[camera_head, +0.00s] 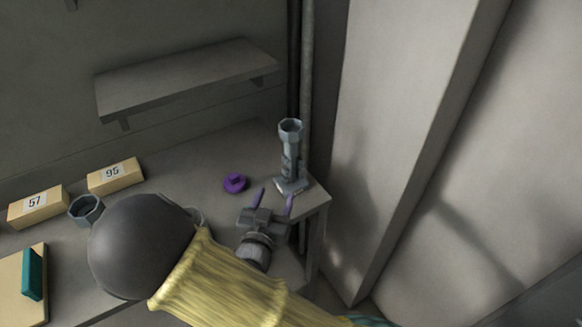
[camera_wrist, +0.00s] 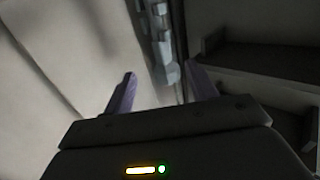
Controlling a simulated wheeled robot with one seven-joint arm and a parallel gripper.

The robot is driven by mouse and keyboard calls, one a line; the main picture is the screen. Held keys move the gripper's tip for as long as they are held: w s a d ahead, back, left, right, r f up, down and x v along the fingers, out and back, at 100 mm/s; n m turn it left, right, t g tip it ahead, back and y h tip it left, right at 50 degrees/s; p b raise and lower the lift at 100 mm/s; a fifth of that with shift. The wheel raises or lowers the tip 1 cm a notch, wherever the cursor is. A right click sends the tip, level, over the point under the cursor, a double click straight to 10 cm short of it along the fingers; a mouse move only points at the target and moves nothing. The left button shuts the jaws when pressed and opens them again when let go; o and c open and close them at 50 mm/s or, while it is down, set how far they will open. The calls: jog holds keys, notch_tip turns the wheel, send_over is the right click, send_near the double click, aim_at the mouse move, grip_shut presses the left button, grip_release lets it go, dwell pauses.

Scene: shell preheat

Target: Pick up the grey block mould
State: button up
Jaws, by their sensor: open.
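My gripper (camera_head: 276,196) is open over the right end of the grey bench, its two purple fingers apart. It also shows in the wrist view (camera_wrist: 160,76), with nothing held between the fingers. I see no plain grey block that I can surely call the grey block mould; my arm hides part of the bench. A tall grey stand with a cup-like top (camera_head: 290,150) is upright at the bench's right corner, just beyond the fingertips. It seems to be the grey-blue thing ahead of the fingers in the wrist view (camera_wrist: 162,45).
A purple disc (camera_head: 235,183) lies left of the gripper. Tan blocks marked 57 (camera_head: 38,208) and 95 (camera_head: 115,176) and a grey hexagonal ring (camera_head: 86,210) are at left. A teal piece (camera_head: 32,274) is at lower left. A shelf (camera_head: 185,78) hangs above; a pale panel (camera_head: 395,130) is right.

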aim_at(288, 155)
jog(key=shift+s+a+r, duration=0.15)
jog(key=shift+a+r, duration=0.05)
jog(key=shift+r, duration=0.05)
jog(key=w+p, duration=0.1)
jog(key=w, duration=0.2)
jog(key=w+d+p, duration=0.1)
jog(key=w, duration=0.3)
jog(key=w+d+p, duration=0.1)
jog(key=w+p, duration=0.1)
jog(key=w, duration=0.2)
jog(key=shift+w+d+r, duration=0.1)
jog(key=shift+w+d, duration=0.1)
jog(key=shift+w, duration=0.3)
